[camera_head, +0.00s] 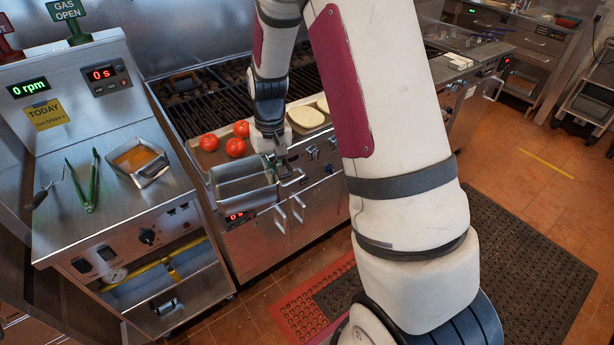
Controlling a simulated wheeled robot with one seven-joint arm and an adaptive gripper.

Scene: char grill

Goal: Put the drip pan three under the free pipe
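A long grey metal pan (244,178), which looks like a drip pan, is in front of the left part of the grill, above the front panel. I cannot read a number on it. My gripper (281,164) is at the pan's right end and appears shut on it, though the fingers are small and partly hidden. The pan seems clear of the floor, overlapping the front panel. Metal handles (297,208) show just right of and below the pan. I cannot make out the free pipe; my arm covers much of the grill front.
Tomatoes (236,147) and pale round slices (305,117) lie on the grill's front ledge. The left counter holds a small pan of orange liquid (139,159) and green tongs (84,185). A red mat (307,310) lies on the floor below the grill.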

